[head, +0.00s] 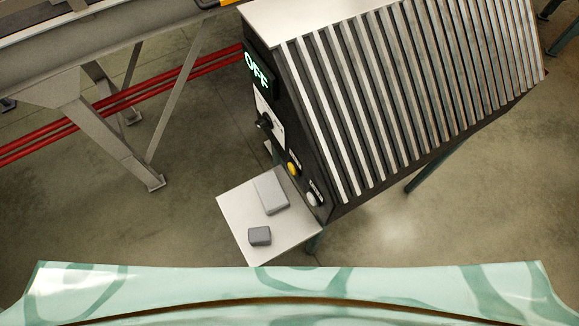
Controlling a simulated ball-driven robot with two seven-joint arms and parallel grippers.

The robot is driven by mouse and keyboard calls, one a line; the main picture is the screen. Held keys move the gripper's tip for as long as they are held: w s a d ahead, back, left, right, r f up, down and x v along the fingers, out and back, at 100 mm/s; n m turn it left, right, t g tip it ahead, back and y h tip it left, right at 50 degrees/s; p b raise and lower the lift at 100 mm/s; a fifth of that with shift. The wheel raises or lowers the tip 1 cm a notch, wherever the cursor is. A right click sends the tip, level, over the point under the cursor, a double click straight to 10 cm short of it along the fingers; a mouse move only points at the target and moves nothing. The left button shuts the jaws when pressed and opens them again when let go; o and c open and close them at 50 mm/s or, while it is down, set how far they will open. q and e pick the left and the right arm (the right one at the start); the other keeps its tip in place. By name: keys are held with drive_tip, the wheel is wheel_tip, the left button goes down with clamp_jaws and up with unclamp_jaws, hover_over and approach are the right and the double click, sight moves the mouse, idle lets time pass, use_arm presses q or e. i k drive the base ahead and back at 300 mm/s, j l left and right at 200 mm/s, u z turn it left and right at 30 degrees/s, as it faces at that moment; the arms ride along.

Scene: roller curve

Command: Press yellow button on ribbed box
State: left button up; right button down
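The ribbed box (375,95) stands at the upper right, dark with pale metal ribs across its sloping top. Its narrow left face carries the controls. The yellow button (293,168) is low on that face, with a grey-white button (311,199) below it. A black knob on a white plate (265,122) sits higher up, and a lit green display (257,71) reading OFF is above that. Neither of my grippers is in view, and nothing touches the yellow button.
A small pale shelf (238,205) juts out below the controls, bearing a grey flat box (271,193) and a smaller dark grey block (260,236). A metal conveyor frame (100,60) with legs stands at the upper left. Red pipes (150,92) run behind. Concrete floor is open at left and lower right.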

sight(291, 168)
drive_tip(key=k+j+z, duration=0.2)
drive_tip(key=j, duration=0.45)
drive_tip(key=k+j+z, duration=0.25)
drive_tip(key=j, duration=0.3)
drive_tip(key=k+j+z, duration=0.2)
drive_tip(key=k+j, duration=0.25)
drive_tip(key=k+j+z, duration=0.2)
drive_tip(key=k+j, duration=0.2)
drive_tip(key=j, duration=0.15)
